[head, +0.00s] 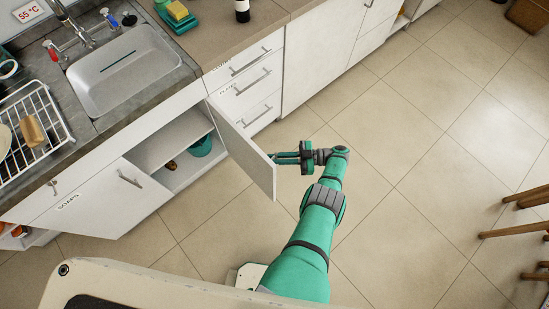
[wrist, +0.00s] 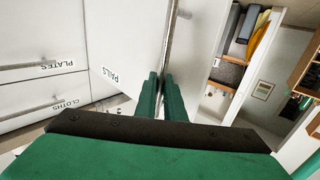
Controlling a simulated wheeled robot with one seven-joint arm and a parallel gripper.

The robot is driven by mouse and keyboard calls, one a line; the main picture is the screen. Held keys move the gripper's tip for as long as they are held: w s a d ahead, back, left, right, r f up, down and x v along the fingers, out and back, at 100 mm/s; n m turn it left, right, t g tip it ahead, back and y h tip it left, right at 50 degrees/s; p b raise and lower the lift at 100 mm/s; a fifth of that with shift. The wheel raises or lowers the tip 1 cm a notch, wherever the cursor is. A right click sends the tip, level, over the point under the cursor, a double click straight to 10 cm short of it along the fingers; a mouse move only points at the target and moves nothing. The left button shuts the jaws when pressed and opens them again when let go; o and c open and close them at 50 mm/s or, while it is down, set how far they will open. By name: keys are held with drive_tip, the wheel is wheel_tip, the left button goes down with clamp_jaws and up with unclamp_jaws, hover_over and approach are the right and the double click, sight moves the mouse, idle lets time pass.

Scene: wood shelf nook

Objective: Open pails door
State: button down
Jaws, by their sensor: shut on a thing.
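The pails door (head: 243,150) is a white cabinet door under the sink counter. It stands swung well out from the cabinet. Its "PAILS" label (wrist: 110,75) shows in the wrist view. My gripper (head: 277,158) is at the outer face of the door, near its free edge. In the wrist view my gripper's green fingers (wrist: 161,82) are close together on the grey bar handle (wrist: 172,30). The handle is hidden behind the door in the head view. Inside the open cabinet (head: 165,148) is a teal pail (head: 201,147).
A closed soaps door (head: 118,190) is left of the opening. Drawers (head: 245,88) stand behind the open door. The sink (head: 130,70) and a dish rack (head: 30,130) are on the counter. Tiled floor (head: 400,150) is clear at right, with wooden legs (head: 515,233) at the edge.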

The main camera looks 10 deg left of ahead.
drive_tip(key=shift+w+r, duration=0.1)
drive_tip(key=shift+w, duration=0.1)
drive_tip(key=c, duration=1.8)
unclamp_jaws()
drive_tip(key=shift+a, duration=0.1)
drive_tip(key=shift+c, duration=0.2)
drive_tip(key=shift+s, duration=0.1)
drive_tip(key=shift+r, duration=0.1)
